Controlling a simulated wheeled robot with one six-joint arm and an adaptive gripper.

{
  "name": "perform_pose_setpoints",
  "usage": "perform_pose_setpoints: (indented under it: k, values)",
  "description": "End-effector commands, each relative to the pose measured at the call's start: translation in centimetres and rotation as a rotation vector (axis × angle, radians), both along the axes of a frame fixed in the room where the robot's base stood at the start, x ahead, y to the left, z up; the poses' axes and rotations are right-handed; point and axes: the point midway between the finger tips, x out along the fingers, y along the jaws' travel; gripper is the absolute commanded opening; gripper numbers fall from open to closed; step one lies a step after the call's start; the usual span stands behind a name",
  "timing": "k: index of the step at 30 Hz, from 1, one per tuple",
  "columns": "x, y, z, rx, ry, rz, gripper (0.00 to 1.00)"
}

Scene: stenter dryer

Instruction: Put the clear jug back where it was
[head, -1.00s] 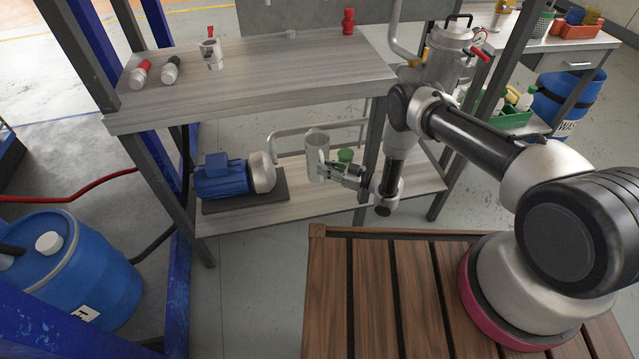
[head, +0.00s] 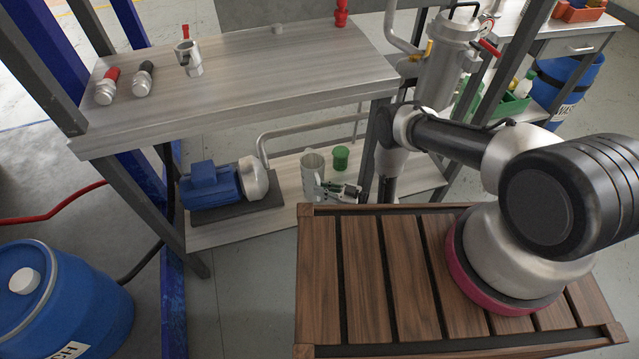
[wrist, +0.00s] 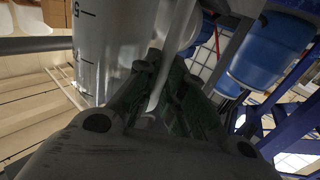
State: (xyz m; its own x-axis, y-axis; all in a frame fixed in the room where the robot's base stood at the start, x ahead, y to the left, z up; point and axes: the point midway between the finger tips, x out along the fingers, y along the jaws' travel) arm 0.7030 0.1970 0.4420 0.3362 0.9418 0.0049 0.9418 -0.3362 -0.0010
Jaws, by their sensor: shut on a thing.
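The clear jug (head: 312,166) is upright at the lower shelf (head: 288,180), between the pump and a green-lidded container. My gripper (head: 324,187) is at the jug's lower right side and is shut on it. In the wrist view the jug (wrist: 92,50), with dark measuring marks, fills the upper left. There my gripper's fingers (wrist: 160,82) close around a pale narrow strip that looks like the jug's handle. I cannot tell whether the jug's base touches the shelf.
A blue pump (head: 212,184) stands left of the jug. A green-lidded container (head: 341,156) stands just right and behind it. A bent pipe rail (head: 300,128) runs behind.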

Motion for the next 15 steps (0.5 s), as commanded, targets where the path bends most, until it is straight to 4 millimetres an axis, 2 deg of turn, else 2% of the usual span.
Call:
perform_pose_setpoints:
  k: [8,9,12,15]
  values:
    - [0.05,0.02,-0.12,0.001,-0.001,0.000,0.00]
    - [0.06,0.02,-0.12,0.001,-0.001,0.000,0.16]
    - [0.06,0.03,-0.10,0.001,-0.001,0.000,0.32]
    - [0.06,0.03,-0.10,0.001,-0.001,0.000,0.32]
